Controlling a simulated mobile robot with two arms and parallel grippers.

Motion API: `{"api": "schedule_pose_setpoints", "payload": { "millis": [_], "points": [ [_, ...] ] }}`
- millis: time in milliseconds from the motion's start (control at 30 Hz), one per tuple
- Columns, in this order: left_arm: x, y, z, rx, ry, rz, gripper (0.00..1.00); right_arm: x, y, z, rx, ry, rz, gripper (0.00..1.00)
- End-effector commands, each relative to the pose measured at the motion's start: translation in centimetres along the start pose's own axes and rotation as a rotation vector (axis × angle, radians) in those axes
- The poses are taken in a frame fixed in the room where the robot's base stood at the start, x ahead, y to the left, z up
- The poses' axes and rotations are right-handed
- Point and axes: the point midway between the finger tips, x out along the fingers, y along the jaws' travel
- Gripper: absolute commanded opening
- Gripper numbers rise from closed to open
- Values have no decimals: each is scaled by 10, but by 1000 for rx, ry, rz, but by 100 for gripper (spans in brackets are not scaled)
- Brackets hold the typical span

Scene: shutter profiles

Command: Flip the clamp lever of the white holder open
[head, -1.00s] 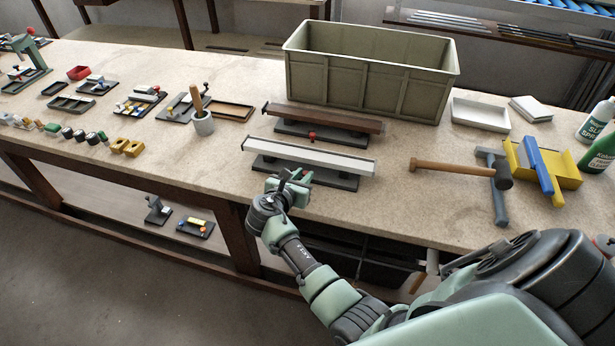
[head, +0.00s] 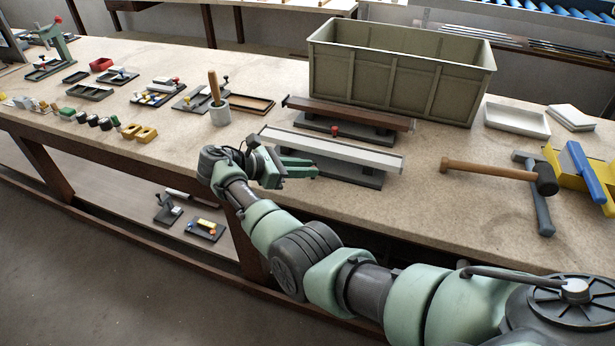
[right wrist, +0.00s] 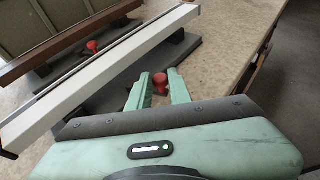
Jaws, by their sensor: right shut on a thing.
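The white holder (head: 330,150) is a long white profile on a dark grey base, near the bench's front edge. In the right wrist view the white profile (right wrist: 95,83) runs diagonally at the left. My right gripper (head: 316,168) is low at the front of its left half, fingers pointing right. In the right wrist view the gripper (right wrist: 159,80) has its two green fingers on either side of the clamp lever's red knob (right wrist: 160,82) and is shut on it. The lever's stem is mostly hidden. My left gripper is not in view.
A brown holder (head: 350,112) with its own red knob (head: 334,130) lies just behind. A large grey-green crate (head: 400,72) stands behind that. Bare bench lies between holder and hammer.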

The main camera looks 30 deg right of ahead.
Motion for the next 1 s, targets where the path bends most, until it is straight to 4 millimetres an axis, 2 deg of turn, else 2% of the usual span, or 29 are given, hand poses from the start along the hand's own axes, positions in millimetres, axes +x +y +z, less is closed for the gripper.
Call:
{"api": "schedule_pose_setpoints", "payload": {
  "millis": [133, 567, 600, 633, 1000],
  "points": [
    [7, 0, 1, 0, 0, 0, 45, 0, 1, -3, 4, 4, -18, 0],
    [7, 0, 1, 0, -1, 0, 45, -1, 0, -3, 5, 5, -24, 0],
    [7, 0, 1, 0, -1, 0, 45, -1, 0, -3, 5, 5, -24, 31],
    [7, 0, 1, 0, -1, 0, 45, -1, 0, -3, 5, 5, -23, 39],
    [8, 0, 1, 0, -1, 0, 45, -4, 1, -2, 7, 3, -21, 39]
  ]
}}
